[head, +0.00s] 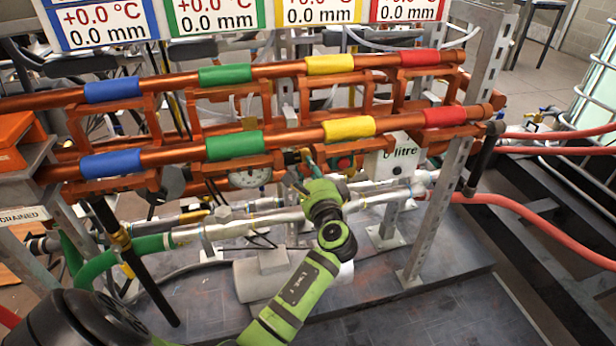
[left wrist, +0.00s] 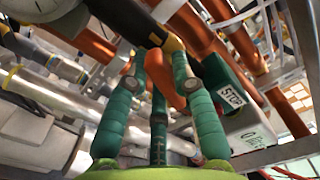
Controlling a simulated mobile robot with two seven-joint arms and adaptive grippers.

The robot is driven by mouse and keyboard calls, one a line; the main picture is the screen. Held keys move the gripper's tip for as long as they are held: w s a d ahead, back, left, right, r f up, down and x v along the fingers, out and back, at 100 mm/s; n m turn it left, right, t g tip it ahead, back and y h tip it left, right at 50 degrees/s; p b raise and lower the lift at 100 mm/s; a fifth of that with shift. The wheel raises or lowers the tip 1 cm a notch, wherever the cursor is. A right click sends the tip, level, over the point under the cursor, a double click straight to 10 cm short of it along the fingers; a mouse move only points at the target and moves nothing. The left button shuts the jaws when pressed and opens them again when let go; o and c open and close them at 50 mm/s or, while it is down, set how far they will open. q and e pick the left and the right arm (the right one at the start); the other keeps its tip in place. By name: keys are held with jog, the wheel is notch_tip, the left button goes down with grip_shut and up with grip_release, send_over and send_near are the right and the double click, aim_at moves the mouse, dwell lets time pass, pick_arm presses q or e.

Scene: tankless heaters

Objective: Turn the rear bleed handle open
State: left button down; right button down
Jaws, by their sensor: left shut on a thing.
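My left gripper (head: 308,158) reaches in beneath the front copper pipe, near the middle of the rig. In the left wrist view its green fingers (left wrist: 158,70) are closed around an orange-red lever-like part (left wrist: 160,68), which I take to be the rear bleed handle. The fingers hide much of this part, and its turn angle cannot be told. A dark bar with a yellow collar (left wrist: 173,44) lies just beyond the fingertips. My right gripper is in neither view.
Copper pipes with coloured bands, such as the front yellow band (head: 349,129), run above my gripper. A white box marked "0 litre" (head: 394,158) is close on the right. A green STOP block (left wrist: 228,92) shows beside my fingers. Silver pipes (head: 262,221) run below.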

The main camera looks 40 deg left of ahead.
pick_arm(q)
jog(key=shift+d+f+n+b, duration=0.1)
jog(key=shift+f+n+b, duration=0.2)
jog(key=shift+n+b, duration=0.65)
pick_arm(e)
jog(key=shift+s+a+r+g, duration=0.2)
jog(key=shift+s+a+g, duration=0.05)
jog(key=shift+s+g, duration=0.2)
pick_arm(q)
jog(key=shift+n, duration=0.45)
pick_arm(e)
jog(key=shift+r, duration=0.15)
pick_arm(q)
jog(key=c, duration=1.1)
grip_release()
jog(key=shift+o, duration=0.2)
jog(key=shift+r, duration=0.1)
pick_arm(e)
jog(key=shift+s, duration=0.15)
pick_arm(q)
jog(key=v, duration=1.2)
